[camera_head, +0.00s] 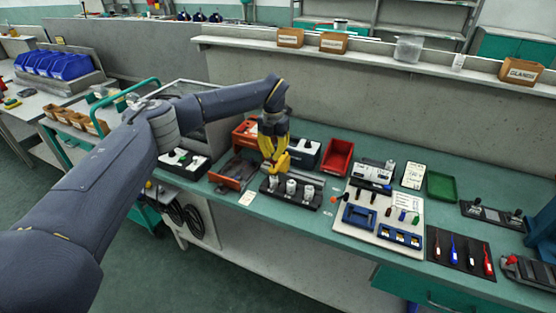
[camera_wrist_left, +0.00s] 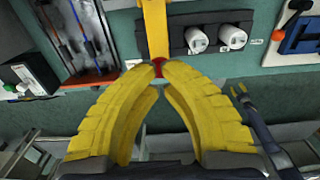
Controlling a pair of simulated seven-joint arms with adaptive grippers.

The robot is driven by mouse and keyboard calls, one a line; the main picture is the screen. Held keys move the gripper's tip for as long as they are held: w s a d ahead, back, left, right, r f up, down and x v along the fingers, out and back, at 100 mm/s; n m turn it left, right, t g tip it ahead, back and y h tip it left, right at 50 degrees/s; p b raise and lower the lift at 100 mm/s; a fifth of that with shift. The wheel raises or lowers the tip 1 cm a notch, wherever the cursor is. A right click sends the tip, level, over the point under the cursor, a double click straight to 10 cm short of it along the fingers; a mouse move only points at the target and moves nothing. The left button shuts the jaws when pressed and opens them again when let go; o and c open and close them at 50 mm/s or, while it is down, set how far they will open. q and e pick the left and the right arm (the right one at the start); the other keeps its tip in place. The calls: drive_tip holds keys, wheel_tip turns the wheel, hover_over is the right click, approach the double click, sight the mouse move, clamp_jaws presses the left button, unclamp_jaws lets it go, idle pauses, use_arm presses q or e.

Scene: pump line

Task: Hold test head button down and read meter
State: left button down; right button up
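My left gripper (camera_head: 273,166) is over the bench by a black block (camera_head: 290,196) with white cylinders. In the left wrist view my left gripper (camera_wrist_left: 158,68) has its yellow fingertips drawn together, with the finger middles bowed apart. A small red part (camera_wrist_left: 158,66), which looks like the button, shows at the tips, at the end of a yellow bar (camera_wrist_left: 155,30) that looks like the test head. I cannot tell whether it is pressed. I cannot make out the meter or a reading.
An orange tray (camera_head: 226,180) lies left of the block and a red bin (camera_head: 338,158) behind it. A pale board (camera_head: 347,231) with blue parts lies to the right, then a dark mat (camera_head: 460,263) with screwdrivers. A low wall with a shelf (camera_head: 380,55) runs behind.

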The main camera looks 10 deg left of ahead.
use_arm(q)
drive_tip(key=shift+f, duration=1.55)
idle(0.9)
drive_tip(key=shift+r, duration=3.55)
